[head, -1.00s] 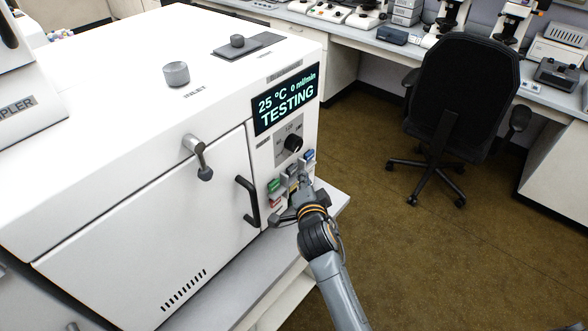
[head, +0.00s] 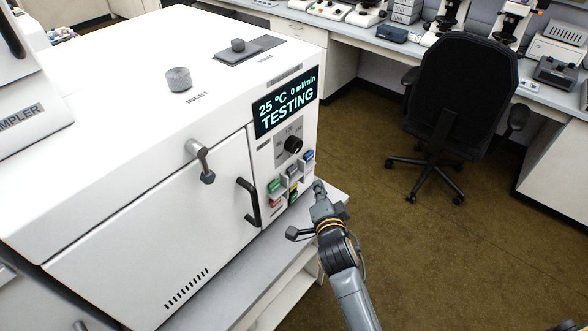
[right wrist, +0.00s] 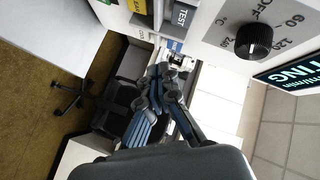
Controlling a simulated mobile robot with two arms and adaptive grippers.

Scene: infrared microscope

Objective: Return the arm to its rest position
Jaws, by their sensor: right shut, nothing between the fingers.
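My right gripper (head: 318,188) is shut and empty. In the head view it hangs in front of the white instrument (head: 130,200), just right of its button panel and apart from the buttons. The panel holds several coloured buttons: green (head: 274,186), grey (head: 291,171) and blue (head: 308,156) show in the upper row. The display (head: 286,103) reads 25 °C, 0 ml/min, TESTING. In the right wrist view the shut gripper (right wrist: 176,64) shows near the grey TEST button (right wrist: 183,15) and the black knob (right wrist: 253,41). My left gripper is not in view.
A black office chair (head: 459,98) stands on the brown floor to the right. The instrument has a black door handle (head: 248,201) and a protruding lever (head: 201,160). A pale bench ledge (head: 232,262) runs below it. The floor between instrument and chair is clear.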

